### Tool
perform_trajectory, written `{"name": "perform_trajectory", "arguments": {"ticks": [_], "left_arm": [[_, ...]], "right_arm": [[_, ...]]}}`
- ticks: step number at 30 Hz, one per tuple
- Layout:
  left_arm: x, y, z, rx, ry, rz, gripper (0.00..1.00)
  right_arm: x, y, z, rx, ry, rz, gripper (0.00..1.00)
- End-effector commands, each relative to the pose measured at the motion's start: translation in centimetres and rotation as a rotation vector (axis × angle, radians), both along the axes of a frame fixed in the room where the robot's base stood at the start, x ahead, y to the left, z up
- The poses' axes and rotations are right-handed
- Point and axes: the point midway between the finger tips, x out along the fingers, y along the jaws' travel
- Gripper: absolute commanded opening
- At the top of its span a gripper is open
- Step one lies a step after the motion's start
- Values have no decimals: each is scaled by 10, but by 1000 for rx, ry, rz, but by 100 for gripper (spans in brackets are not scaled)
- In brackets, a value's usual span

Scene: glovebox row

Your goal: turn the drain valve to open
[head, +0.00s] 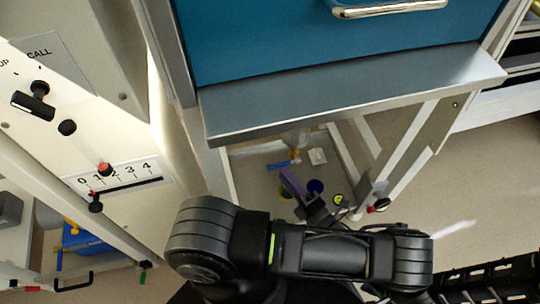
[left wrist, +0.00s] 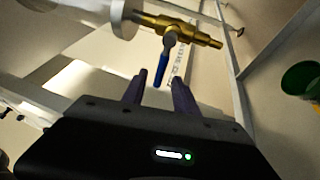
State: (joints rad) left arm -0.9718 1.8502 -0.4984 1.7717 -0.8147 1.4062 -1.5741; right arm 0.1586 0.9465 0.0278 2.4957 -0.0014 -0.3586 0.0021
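The drain valve (left wrist: 185,30) is a brass body below a pale round fitting in the left wrist view. Its blue lever handle (left wrist: 162,70) points across the brass body, toward my fingers. In the head view the blue handle (head: 277,165) shows under the steel ledge. My left gripper (left wrist: 159,80) is open, with one purple finger on each side of the handle's tip in the picture. Contact cannot be told. In the head view the left gripper (head: 292,184) is partly hidden by my own arm. My right gripper is not in view.
A steel ledge (head: 350,88) under a blue cabinet front (head: 330,40) overhangs the valve. White frame legs (head: 400,160) stand to the right. A panel with a 0–4 slider scale (head: 120,175) is at the left. Open floor (head: 480,185) lies at the right.

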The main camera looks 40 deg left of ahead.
Motion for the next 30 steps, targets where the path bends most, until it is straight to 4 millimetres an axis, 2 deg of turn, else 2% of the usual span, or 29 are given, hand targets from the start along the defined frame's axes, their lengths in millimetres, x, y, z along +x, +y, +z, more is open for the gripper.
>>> {"name": "perform_trajectory", "arguments": {"ticks": [8, 21, 30], "left_arm": [[2, 12, 2, 1, -1, 1, 35], [14, 71, 13, 0, -2, 1, 35], [16, 76, 14, -2, -3, 0, 35]], "right_arm": [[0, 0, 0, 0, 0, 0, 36], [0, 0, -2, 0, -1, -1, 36], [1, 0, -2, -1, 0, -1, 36]]}}
